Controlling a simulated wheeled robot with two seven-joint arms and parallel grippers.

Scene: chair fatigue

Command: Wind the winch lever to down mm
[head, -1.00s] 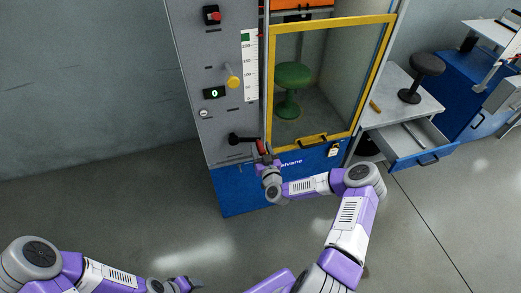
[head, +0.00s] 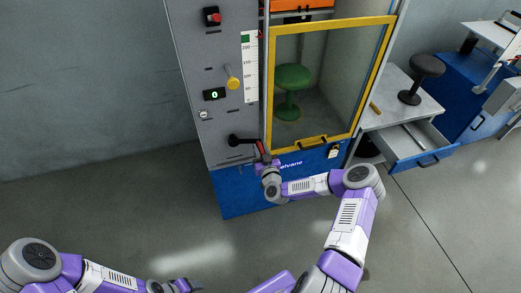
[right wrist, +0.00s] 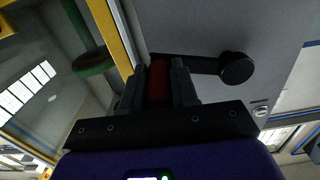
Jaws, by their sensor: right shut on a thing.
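The winch lever (head: 245,140) is a black crank on the lower grey panel of the machine, pointing right from its hub, with a red grip at its outer end. In the right wrist view the red grip (right wrist: 158,80) lies between the fingers, and the round black hub (right wrist: 237,68) is to the right. My right gripper (head: 265,158) is shut on the red grip. A white scale (head: 250,65) with a green mark near its top runs up the panel. My left gripper (head: 188,286) is low at the bottom edge, clear of the machine; its jaws are too small to read.
A yellow-framed door (head: 330,20) stands right of the panel, with a green stool (head: 290,90) behind it. A yellow knob (head: 233,82), a display (head: 214,94) and a red button (head: 212,15) are above the lever. An open drawer (head: 415,145) juts out at right.

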